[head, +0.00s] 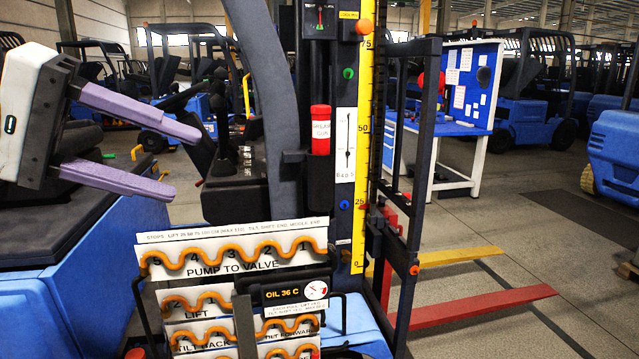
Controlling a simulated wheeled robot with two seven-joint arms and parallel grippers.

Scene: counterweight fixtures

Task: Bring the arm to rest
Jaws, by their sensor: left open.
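My left gripper (182,163) reaches in from the left edge, with a white and dark grey body and two purple fingers. The fingers are spread apart, with nothing between them. They point right, in front of the black seat and controls of a blue forklift (85,290). The fingertips are left of the dark upright post and appear clear of it, though depth is hard to judge. The rest of my left arm is out of the picture. My right arm and gripper do not show.
The forklift's mast (405,180) stands right of centre beside a yellow scale (359,160). A panel with orange wavy hoses (235,255) is low in front. Red (480,306) and yellow (460,256) forks extend right. A blue workbench (455,128) stands behind. Open floor lies at right.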

